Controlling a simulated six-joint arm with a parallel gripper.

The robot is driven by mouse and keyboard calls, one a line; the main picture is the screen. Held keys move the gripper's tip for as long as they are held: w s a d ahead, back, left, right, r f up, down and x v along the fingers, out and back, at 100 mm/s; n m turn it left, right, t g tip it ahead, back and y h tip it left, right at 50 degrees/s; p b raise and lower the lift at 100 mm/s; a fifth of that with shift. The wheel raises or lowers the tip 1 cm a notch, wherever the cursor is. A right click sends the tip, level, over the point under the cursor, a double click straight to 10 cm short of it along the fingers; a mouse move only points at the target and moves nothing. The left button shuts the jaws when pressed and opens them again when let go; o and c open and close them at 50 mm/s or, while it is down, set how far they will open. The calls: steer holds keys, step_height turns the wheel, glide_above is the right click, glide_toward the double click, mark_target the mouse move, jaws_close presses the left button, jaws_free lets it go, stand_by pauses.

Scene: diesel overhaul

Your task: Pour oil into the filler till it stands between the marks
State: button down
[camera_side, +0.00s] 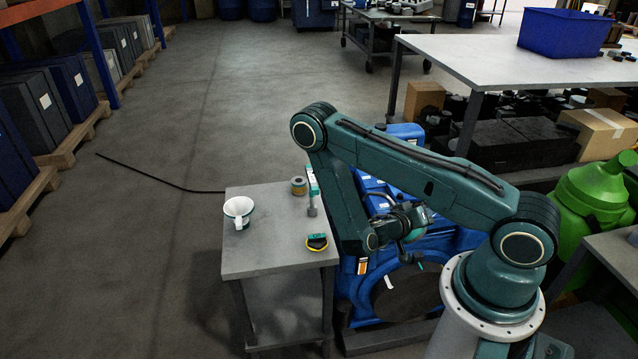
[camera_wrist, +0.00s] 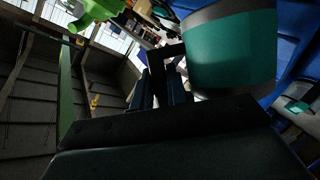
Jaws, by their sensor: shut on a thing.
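My gripper (camera_side: 398,217) is at the blue engine (camera_side: 372,185) in the side view, in front of its upper part. In the wrist view its dark fingers (camera_wrist: 170,85) are shut on the handle of a teal can with a grey band (camera_wrist: 232,52). The can looks tilted in that view. In the side view a small part of the teal can (camera_side: 416,216) shows beside the wrist. The filler opening, any oil stream and the level marks cannot be made out; my arm covers part of the engine.
A grey table (camera_side: 265,255) stands left of the engine. A workbench (camera_side: 500,62) with a blue bin (camera_side: 563,32) stands behind. Open floor lies left.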

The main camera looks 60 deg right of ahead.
steer(key=shift+r, duration=0.1)
stand_by(0.3)
steer(key=shift+w+r+n+g, duration=0.25)
steer(key=shift+n+g, duration=0.05)
steer(key=shift+n, duration=0.1)
steer(key=shift+w+r, duration=0.1)
stand_by(1.0)
steer(key=shift+w+r+n, duration=0.15)
steer(key=shift+r+n, duration=0.05)
steer(key=shift+n, duration=0.1)
steer(key=shift+r+h, duration=0.1)
steer(key=shift+h, duration=0.2)
stand_by(0.8)
steer(key=shift+w+r+n+g, duration=0.25)
steer(key=shift+w+n+g, duration=0.05)
steer(key=shift+n+g, duration=0.1)
steer(key=shift+w, duration=0.15)
stand_by(1.0)
steer(key=shift+w+r+n, duration=0.2)
steer(key=shift+r+n, duration=0.05)
steer(key=shift+n, duration=0.05)
